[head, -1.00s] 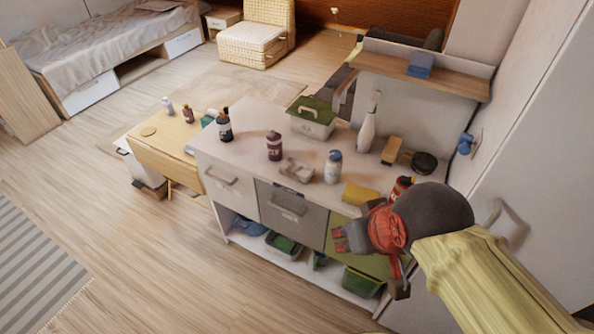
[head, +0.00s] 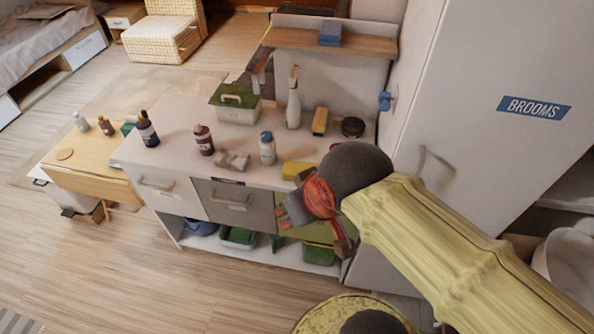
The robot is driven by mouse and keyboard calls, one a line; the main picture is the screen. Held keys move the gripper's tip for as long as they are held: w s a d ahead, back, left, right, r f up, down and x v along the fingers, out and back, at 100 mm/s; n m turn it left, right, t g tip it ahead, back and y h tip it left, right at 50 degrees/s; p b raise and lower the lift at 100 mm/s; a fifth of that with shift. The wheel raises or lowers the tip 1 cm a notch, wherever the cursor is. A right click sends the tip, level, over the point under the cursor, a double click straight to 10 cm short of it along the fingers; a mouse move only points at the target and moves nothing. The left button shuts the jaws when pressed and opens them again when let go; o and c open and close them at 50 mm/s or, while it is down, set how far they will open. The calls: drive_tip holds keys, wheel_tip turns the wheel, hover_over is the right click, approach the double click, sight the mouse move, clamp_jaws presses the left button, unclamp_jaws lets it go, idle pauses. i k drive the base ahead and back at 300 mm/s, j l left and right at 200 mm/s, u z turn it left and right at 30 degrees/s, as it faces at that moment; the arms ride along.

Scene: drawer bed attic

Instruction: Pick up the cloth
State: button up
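A crumpled light grey piece (head: 233,161) that looks like a cloth lies on the white counter (head: 180,120), between a dark bottle and a white bottle with a blue cap. A flat yellow piece (head: 298,170) lies nearer the counter's front right; I cannot tell whether it is a cloth or a sponge. My gripper (head: 316,230) is at the counter's front right corner, in front of and right of the grey piece. Its fingers look spread apart, with nothing seen between them. My wrist hides part of the counter's right end.
Several bottles, a green-lidded box (head: 236,104), a white spray bottle (head: 293,100) and a brush (head: 320,121) stand around the counter. A tall cabinet marked BROOMS (head: 480,110) closes off the right. A low wooden table (head: 92,178) adjoins on the left. Floor in front is open.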

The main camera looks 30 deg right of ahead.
sight(238, 161)
drive_tip(key=i+j+z, duration=0.2)
drive_tip(key=i+z, duration=0.15)
drive_tip(key=i, duration=0.15)
drive_tip(key=i+j+z, duration=0.4)
drive_tip(key=i+l, duration=0.05)
drive_tip(key=i, duration=0.05)
